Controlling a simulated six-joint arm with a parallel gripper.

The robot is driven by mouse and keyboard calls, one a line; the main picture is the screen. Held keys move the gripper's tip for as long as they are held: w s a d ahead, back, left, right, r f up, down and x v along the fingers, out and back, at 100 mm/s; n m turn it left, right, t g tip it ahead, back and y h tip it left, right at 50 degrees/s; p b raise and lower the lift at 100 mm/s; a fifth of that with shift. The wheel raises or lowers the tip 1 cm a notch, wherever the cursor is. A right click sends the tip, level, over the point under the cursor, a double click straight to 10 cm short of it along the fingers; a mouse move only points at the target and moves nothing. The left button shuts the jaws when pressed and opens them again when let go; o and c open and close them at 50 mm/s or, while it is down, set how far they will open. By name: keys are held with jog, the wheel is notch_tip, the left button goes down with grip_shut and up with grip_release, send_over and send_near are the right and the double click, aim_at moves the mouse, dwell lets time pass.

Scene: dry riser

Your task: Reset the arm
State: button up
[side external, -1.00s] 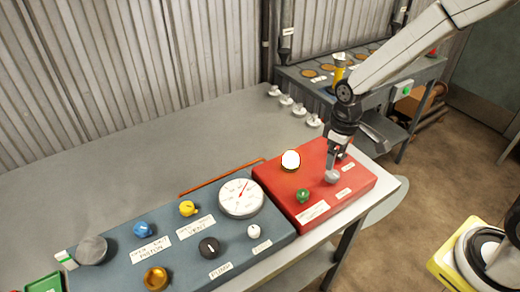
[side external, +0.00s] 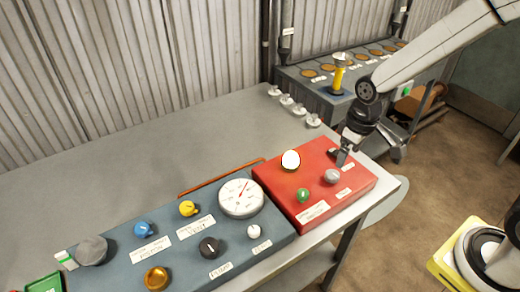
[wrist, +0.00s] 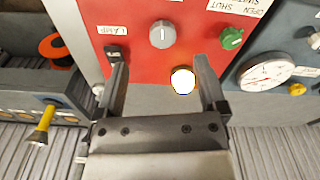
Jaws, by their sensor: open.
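My gripper (side external: 345,155) is above the back right part of the red panel (side external: 312,213), clear of the grey knob (side external: 331,176). In the wrist view its two fingers (wrist: 160,85) are spread with nothing between them but the panel below. The red panel also shows there (wrist: 200,45), with the grey knob (wrist: 163,34), a green knob (wrist: 231,38), a glowing white lamp (wrist: 183,80) and a small black switch (wrist: 116,53). The lamp (side external: 291,160) and green knob (side external: 303,195) also show in the side view.
A blue-grey panel (side external: 180,258) with knobs and a white gauge (side external: 240,198) adjoins the red one. A grey bench (side external: 310,90) behind carries a yellow-handled tool (side external: 338,75). The table's back left (side external: 120,190) is clear.

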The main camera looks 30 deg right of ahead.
jog(key=s+m+t, duration=0.1)
jog(key=s+m, duration=0.1)
jog(key=s, duration=0.4)
jog(key=shift+d+r+m+t, duration=0.3)
jog(key=shift+d+r+t, duration=0.05)
jog(key=shift+d+t, duration=0.1)
dwell(1.5)
